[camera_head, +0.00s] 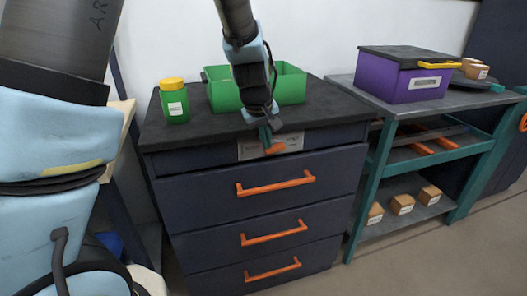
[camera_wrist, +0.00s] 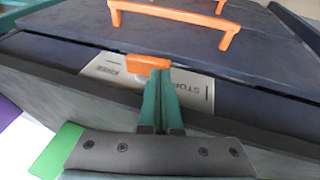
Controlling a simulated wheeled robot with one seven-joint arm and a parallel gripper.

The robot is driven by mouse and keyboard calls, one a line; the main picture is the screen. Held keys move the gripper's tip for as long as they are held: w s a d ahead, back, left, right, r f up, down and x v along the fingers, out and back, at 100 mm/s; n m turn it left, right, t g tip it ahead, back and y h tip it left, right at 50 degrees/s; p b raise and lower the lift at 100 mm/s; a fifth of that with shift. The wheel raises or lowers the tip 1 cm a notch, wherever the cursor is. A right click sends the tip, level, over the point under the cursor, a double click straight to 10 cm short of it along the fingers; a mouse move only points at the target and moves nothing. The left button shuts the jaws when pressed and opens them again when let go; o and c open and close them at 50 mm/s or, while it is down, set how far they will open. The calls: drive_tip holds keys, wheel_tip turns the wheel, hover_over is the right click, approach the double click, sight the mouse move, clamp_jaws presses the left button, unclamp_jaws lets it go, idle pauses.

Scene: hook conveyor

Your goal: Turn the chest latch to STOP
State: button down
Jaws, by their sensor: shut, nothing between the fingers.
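The dark blue chest (camera_head: 215,205) has an orange latch (camera_head: 275,148) on a pale label plate (camera_head: 251,151) below its top edge. In the wrist view, seen upside down, the latch (camera_wrist: 146,63) lies roughly along the plate (camera_wrist: 193,92). My gripper (camera_head: 265,140) is shut and empty, pointing down in front of the plate. In the wrist view its teal fingertips (camera_wrist: 159,76) are at the latch's right end and partly cover the plate. I cannot tell whether they touch the latch.
Orange drawer handles (camera_head: 276,183) protrude below the latch. A green bin (camera_head: 291,84) and a yellow-lidded green jar (camera_head: 174,102) stand on the chest top. A teal-framed bench (camera_head: 377,180) with a purple box (camera_head: 398,85) stands to the right. Floor is clear in front.

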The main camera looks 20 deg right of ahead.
sight(260, 151)
drive_tip(key=h+b, duration=0.1)
drive_tip(key=b, duration=0.5)
drive_tip(key=a+f+h+b, duration=0.1)
drive_tip(key=h+b, duration=0.1)
drive_tip(key=b, duration=0.4)
drive_tip(key=shift+f+n, duration=0.3)
drive_tip(key=b, duration=0.3)
drive_tip(key=shift+w+a+f, duration=0.1)
drive_tip(key=shift+a+f, duration=0.05)
drive_tip(key=shift+f, duration=0.1)
drive_tip(key=shift+a+f+b, duration=0.2)
drive_tip(key=shift+f+b, duration=0.35)
drive_tip(key=shift+b, duration=0.3)
drive_tip(key=shift+r, duration=0.1)
